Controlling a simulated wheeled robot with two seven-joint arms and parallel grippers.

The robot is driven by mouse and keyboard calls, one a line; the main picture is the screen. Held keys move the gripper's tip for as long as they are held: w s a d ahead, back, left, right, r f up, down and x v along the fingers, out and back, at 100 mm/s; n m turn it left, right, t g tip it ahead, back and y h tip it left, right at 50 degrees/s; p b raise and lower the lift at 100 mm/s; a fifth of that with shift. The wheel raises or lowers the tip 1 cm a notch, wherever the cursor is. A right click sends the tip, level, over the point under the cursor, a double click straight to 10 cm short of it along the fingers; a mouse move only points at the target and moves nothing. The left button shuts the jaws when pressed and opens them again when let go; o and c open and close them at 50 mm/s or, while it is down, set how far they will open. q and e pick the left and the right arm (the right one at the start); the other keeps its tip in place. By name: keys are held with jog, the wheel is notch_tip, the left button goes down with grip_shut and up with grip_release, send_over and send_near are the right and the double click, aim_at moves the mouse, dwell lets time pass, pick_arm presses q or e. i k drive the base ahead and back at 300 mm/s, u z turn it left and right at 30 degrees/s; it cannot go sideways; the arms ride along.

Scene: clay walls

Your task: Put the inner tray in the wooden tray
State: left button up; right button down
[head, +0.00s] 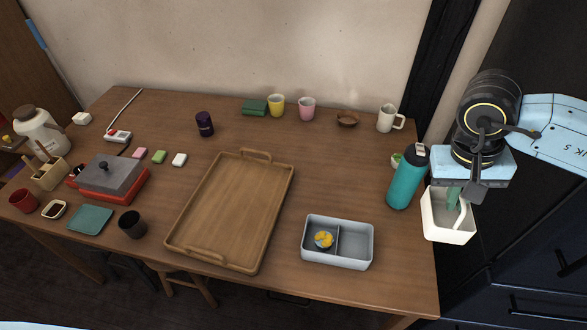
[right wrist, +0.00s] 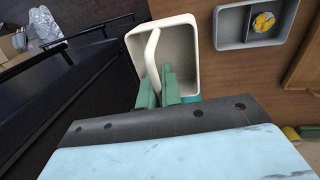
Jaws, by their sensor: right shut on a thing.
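The wooden tray (head: 230,205), a tan rectangle with a raised handle at each short end, lies empty in the middle of the table. Part of it also shows at the right edge of the right wrist view (right wrist: 306,68). The inner tray (head: 449,232) is a cream open box with a curved handle across it. My right gripper (head: 453,197) is shut on that handle and holds the box at the table's right edge, right of the wooden tray. In the right wrist view the green fingers close on the handle of the inner tray (right wrist: 184,48). My left gripper is not in view.
A grey divided box (head: 357,246) with yellow food stands between the wooden tray and my right gripper. A teal bottle (head: 406,180) stands close left of the gripper. A red-based grill (head: 112,180) and cups are on the left. Mugs line the back.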

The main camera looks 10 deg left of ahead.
aim_at(236, 207)
jog(key=z, duration=0.1)
jog(key=k, duration=0.35)
jog(key=u, duration=1.1)
jog(key=i, duration=1.05)
jog(key=u, duration=0.15)
